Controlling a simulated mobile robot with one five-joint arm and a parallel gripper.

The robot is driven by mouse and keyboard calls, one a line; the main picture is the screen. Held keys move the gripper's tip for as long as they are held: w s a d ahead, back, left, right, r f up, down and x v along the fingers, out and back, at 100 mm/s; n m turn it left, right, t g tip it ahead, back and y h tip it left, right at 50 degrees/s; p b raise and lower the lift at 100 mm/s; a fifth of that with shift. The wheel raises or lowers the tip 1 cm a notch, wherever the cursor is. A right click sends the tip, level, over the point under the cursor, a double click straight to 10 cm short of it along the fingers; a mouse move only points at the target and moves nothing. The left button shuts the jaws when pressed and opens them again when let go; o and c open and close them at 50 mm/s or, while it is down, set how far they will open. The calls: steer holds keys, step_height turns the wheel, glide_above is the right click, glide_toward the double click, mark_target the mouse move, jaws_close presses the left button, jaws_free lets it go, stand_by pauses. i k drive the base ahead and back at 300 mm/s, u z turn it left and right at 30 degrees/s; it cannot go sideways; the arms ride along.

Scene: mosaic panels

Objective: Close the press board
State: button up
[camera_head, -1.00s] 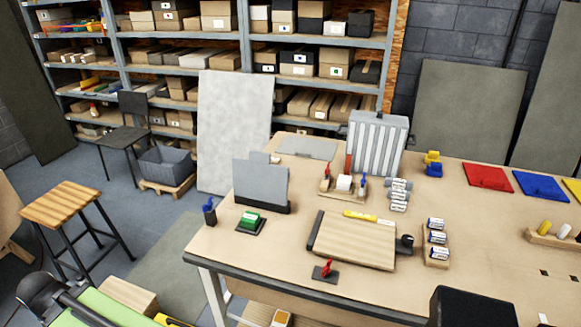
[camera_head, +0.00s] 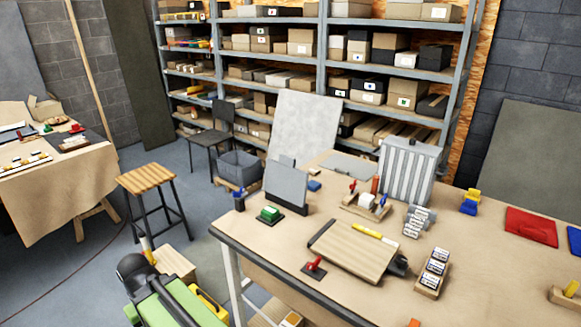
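Two things on the wooden table could be the press board, and I cannot tell which. One is a light wood board (camera_head: 356,252) with a dark strip along its left edge and a black knob-like part at its right corner; it lies flat near the front edge. The other is a grey panel (camera_head: 286,184) standing upright, tilted slightly back, on a black base behind and left of it. A red-handled clamp (camera_head: 314,267) sits just in front of the wood board, close to its corner.
The table (camera_head: 275,237) also holds a green block on a dark base (camera_head: 269,214), a battery rack (camera_head: 433,272), a ribbed grey metal case (camera_head: 407,171) and a red panel (camera_head: 530,224).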

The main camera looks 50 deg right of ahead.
mark_target(283, 180)
steer(key=u, duration=1.85)
steer(key=i, duration=2)
steer(key=z, duration=5.35)
steer(key=i, duration=0.15)
steer(key=u, duration=1.85)
steer(key=k, duration=0.15)
steer(key=z, duration=0.7)
steer(key=i, duration=1)
steer(key=z, duration=0.05)
